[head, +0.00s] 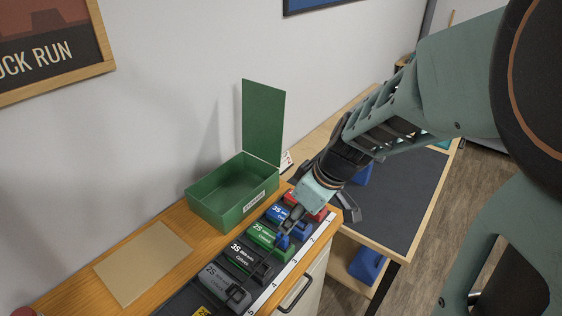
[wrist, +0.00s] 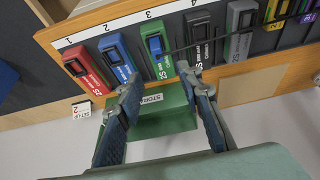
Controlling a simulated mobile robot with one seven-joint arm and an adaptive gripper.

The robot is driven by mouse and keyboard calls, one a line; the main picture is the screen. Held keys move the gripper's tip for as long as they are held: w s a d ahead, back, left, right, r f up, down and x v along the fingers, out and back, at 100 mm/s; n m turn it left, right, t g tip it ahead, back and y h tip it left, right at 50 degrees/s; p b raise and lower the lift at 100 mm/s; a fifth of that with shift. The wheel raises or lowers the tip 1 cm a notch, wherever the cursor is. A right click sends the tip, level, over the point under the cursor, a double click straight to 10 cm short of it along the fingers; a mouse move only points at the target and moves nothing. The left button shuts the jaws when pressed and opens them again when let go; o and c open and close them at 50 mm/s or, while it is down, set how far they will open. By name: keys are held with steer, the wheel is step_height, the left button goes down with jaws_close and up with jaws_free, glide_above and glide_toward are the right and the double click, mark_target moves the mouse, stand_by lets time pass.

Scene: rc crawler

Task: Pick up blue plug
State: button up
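The blue plug (wrist: 155,44) is a small blue connector at the front end of the green battery pack (wrist: 157,58). It also shows in the head view (head: 283,242), just below my gripper's nearer finger. My gripper (wrist: 159,77) is open and empty, with a finger on each side in the wrist view. The fingertips are over the row of packs, apart from the plug. The plug lies beyond the gap between them in the wrist picture. The far fingertip is partly hard to make out in the head view.
Red (wrist: 84,70), blue (wrist: 116,60), black (wrist: 199,38) and grey (wrist: 238,28) packs flank the green one closely in numbered slots. An open green storage box (head: 216,212) with a raised lid stands behind. A dark-topped table (head: 405,190) is at the right.

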steer(key=b, duration=0.2)
glide_above(284, 237)
steer(key=s, duration=0.1)
steer(key=f, duration=0.3)
steer(key=d+f, duration=0.1)
steer(key=f, duration=0.1)
steer(key=x, duration=0.1)
steer(key=b+x, duration=0.1)
steer(key=x, duration=0.1)
steer(key=b+x, duration=0.1)
steer(key=shift+s+d+f, duration=0.1)
steer(key=shift+d+f, duration=0.15)
steer(key=shift+a+f, duration=0.15)
steer(key=shift+f, duration=0.1)
jaws_close()
